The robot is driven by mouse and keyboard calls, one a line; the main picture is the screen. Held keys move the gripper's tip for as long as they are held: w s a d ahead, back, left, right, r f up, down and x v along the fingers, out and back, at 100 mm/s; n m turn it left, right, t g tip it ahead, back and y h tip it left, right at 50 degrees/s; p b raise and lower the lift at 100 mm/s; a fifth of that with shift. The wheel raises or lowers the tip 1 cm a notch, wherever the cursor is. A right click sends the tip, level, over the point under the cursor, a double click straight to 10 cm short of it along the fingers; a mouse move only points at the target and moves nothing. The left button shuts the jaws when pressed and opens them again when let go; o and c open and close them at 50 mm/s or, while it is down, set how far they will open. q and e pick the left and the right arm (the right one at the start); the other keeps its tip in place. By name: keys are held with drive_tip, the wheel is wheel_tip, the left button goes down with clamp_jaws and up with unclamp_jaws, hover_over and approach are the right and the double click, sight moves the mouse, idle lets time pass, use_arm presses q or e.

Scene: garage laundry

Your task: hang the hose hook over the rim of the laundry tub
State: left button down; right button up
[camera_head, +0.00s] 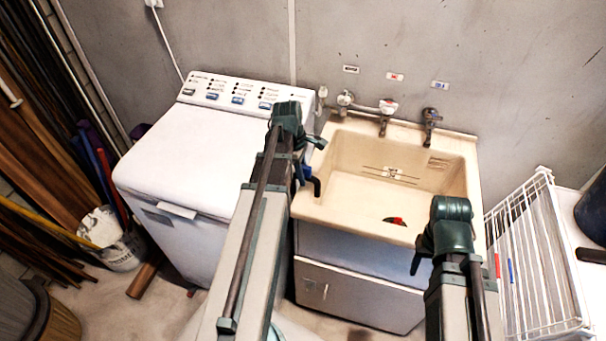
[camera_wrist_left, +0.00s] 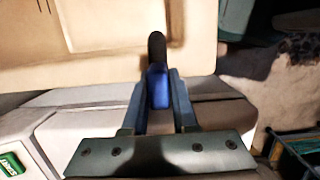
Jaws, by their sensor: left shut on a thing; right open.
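The laundry tub (camera_head: 362,226) is a beige basin in the middle of the head view. The hose hook has a blue grip and a dark curved end (camera_head: 316,187), seen at the tub's left rim. My left gripper (camera_head: 313,158) is shut on the blue part of the hook. In the left wrist view, the hook (camera_wrist_left: 158,88) stands between the fingers of the left gripper (camera_wrist_left: 158,78), and its dark tip overlaps the tub's rim (camera_wrist_left: 110,72). I cannot tell whether the hook touches the rim. My right gripper (camera_head: 425,256) is open and empty before the tub's front right.
A white washing machine (camera_head: 180,165) stands left of the tub. Taps (camera_head: 384,112) are on the wall behind it. A white wire rack (camera_head: 530,260) is at the right. A bucket (camera_head: 122,250) and planks stand at the left.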

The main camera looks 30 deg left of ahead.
sight(303, 191)
use_arm(q)
drive_tip(key=shift+f+b, duration=2)
drive_tip(key=shift+f, duration=0.25)
drive_tip(key=shift+s+d, duration=0.1)
drive_tip(key=shift+s, duration=0.15)
drive_tip(key=c, duration=0.6)
unclamp_jaws()
drive_tip(key=shift+s+d, duration=0.1)
drive_tip(key=shift+r, duration=0.25)
drive_tip(key=a+r+p, duration=0.1)
drive_tip(key=r+p, duration=0.3)
drive_tip(key=a+r+p, duration=0.1)
drive_tip(key=r+p, duration=0.8)
drive_tip(key=p, duration=0.1)
drive_tip(key=shift+a+r, duration=0.25)
drive_tip(key=shift+a, duration=0.15)
drive_tip(key=shift+f, duration=0.1)
